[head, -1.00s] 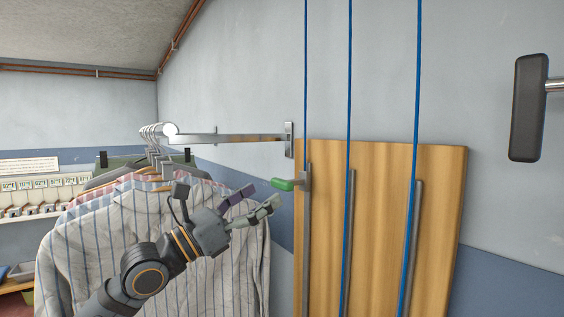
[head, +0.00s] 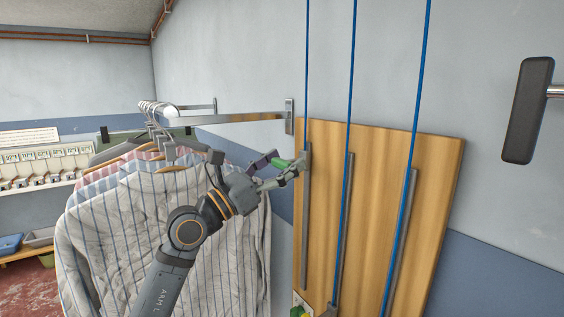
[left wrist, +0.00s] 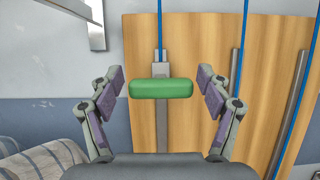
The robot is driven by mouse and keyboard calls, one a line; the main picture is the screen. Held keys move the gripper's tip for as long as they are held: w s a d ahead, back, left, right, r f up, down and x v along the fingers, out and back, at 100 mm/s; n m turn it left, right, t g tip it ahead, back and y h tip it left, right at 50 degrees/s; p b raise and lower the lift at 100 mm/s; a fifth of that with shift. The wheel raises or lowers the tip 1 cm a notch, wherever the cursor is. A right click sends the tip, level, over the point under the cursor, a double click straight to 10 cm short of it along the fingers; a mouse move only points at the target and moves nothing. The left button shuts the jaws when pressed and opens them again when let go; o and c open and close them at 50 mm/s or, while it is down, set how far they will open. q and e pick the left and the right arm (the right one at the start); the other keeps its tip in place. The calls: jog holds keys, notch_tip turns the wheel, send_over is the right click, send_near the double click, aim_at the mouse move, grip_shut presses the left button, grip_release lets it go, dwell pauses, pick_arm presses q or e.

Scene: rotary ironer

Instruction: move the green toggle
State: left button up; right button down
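The green toggle (head: 281,163) is a rounded bar on a grey metal slider at the upper end of the leftmost grey rail on the wooden board (head: 325,215). It also shows in the left wrist view (left wrist: 160,89), level and in the middle. My left gripper (head: 284,167) is open at the toggle, with one finger on each side of it. In the left wrist view a gap shows between each finger and the toggle's ends. Its fingers partly cover the toggle in the head view. My right gripper is not in view.
Striped shirts (head: 150,230) hang from a metal rail (head: 235,117) left of the board, behind my left arm. Three blue cords run up the board. A dark padded bar (head: 527,110) sits at the far right. Small green and yellow parts (head: 298,311) show at the board's bottom.

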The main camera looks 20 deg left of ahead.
pick_arm(q)
jog(key=c, duration=1.4)
jog(key=shift+f+b, duration=13.55)
jog(key=shift+f, duration=3.95)
jog(key=o, duration=1.7)
jog(key=shift+r, duration=0.2)
